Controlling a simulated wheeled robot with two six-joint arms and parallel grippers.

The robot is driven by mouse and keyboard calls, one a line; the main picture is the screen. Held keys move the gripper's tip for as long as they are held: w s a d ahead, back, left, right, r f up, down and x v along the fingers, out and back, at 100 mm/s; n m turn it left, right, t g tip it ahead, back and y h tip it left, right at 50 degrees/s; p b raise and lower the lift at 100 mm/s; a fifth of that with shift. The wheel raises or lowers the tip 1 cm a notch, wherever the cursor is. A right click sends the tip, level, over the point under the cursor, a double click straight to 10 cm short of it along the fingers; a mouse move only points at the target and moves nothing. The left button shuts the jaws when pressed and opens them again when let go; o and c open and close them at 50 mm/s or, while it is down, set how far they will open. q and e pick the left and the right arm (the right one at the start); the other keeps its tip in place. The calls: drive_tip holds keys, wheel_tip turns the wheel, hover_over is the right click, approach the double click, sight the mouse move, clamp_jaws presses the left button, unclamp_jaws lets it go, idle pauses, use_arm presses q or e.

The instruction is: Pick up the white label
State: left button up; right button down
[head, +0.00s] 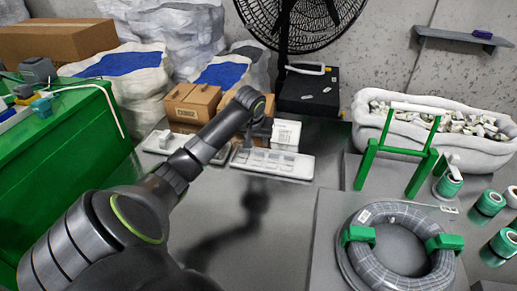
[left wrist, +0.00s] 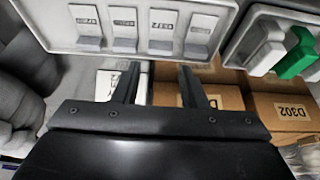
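Several white labels with dark print stand in slots of a pale tray (left wrist: 65,42); one is the white label (left wrist: 123,22) near the middle of the row. The tray also shows in the head view (head: 300,168), on the grey table, its labels too small to read. My left gripper (left wrist: 157,78) is open, its two dark fingers apart with nothing between them, just beside the tray's edge. In the head view the left gripper (head: 260,130) is at the tray's far side and partly hidden by its wrist. My right gripper is not in view.
A white printed block (head: 286,135) stands behind the tray. Cardboard boxes (head: 192,103) are beyond it. A second tray (left wrist: 268,42) holds green and white pieces. A coiled grey cable (head: 385,265) lies at the right. The table's middle is clear.

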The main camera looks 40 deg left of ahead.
sight(259, 151)
use_arm(q)
drive_tip(key=shift+b+x, duration=0.45)
drive_tip(key=shift+x, duration=3.05)
drive_tip(key=shift+s, duration=0.1)
drive_tip(key=shift+c, duration=0.2)
drive_tip(key=c, duration=0.6)
